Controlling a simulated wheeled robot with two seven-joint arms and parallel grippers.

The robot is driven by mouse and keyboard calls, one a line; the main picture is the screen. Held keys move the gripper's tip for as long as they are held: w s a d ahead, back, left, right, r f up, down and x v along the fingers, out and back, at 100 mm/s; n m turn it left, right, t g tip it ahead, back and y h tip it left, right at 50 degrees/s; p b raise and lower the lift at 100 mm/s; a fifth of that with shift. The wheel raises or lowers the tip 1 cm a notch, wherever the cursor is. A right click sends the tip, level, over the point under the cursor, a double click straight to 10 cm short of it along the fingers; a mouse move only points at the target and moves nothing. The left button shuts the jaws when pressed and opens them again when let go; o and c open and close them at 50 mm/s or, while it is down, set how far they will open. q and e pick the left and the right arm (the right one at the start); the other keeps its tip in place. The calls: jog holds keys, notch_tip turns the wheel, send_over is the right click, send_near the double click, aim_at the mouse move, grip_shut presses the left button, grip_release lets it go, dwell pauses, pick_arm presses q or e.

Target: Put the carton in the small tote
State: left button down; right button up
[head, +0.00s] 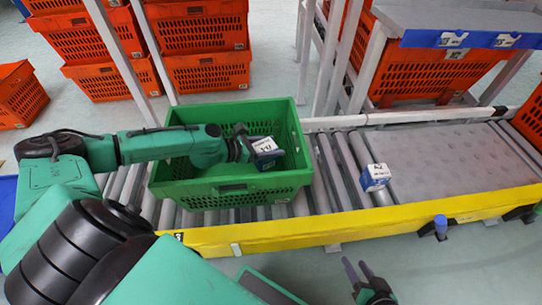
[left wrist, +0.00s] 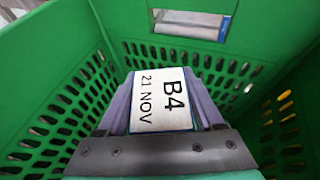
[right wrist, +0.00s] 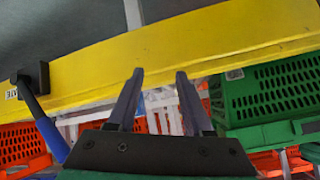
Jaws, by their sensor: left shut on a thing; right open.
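The green tote (head: 230,192) stands on the roller conveyor, open at the top. My left gripper (head: 258,150) reaches into it and is shut on a carton (head: 267,152), blue with a white label. In the left wrist view the carton (left wrist: 161,100) sits between the fingers, its label reading "B4 21 NOV", with the tote's slotted walls around it. Whether it touches the tote floor I cannot tell. A second blue and white carton (head: 375,177) lies on the rollers right of the tote. My right gripper (head: 355,264) is open and empty in front of the yellow rail.
The yellow rail (head: 350,222) runs along the conveyor's front edge. A grey dimpled plate (head: 450,160) lies clear at the right. Stacked orange totes (head: 205,72) stand behind, and an orange tote (head: 440,75) sits under the blue-edged shelf. Frame posts rise behind the conveyor.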

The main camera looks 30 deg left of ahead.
pick_arm(q)
notch_tip(320, 180, down, 3)
jog(key=shift+r+b, duration=0.1)
jog(key=shift+b, duration=0.7)
jog(key=shift+f, duration=0.25)
jog(key=shift+r, duration=0.1)
jog(key=shift+f, duration=0.6)
grip_release()
pick_arm(e)
jog(key=a+t, duration=0.1)
jog(key=a+f+t+y, duration=0.1)
jog(key=shift+s+a+f+m+t, duration=0.1)
jog(key=shift+a+f+m+t, duration=0.2)
jog(key=shift+m, duration=0.1)
pick_arm(q)
jog(key=shift+r, duration=0.1)
